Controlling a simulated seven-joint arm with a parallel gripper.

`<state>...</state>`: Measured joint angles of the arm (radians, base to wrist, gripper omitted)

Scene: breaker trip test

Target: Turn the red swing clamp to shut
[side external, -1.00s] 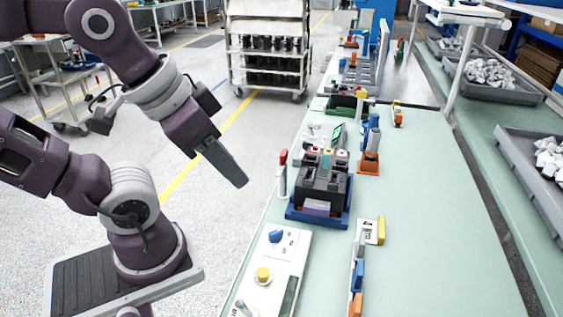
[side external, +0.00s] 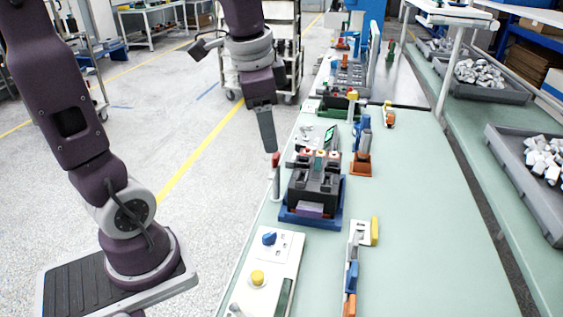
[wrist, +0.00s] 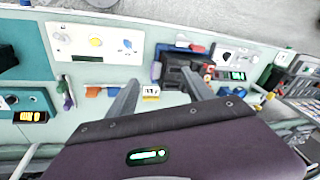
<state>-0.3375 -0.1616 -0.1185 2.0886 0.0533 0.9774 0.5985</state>
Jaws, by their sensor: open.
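The red swing clamp (side external: 275,160) is a red-tipped lever on a pale upright post at the bench's left edge. It stands at the left of a blue fixture (side external: 283,219) that holds a black breaker block (side external: 316,183). My gripper (side external: 268,149) points down just above and slightly left of the red tip in the side view; whether it touches cannot be told. In the wrist view my gripper (wrist: 160,77) has its two fingers apart with nothing gripped. The black block (wrist: 180,75) shows beyond the fingers, with a small red part near it, probably the clamp tip.
A white panel (side external: 283,246) with a blue knob and yellow button is nearer the camera. A strip with yellow, blue and orange parts (side external: 352,275) lies to its right. An orange-based blue post (side external: 361,163) stands right of the fixture. The bench's right side is clear.

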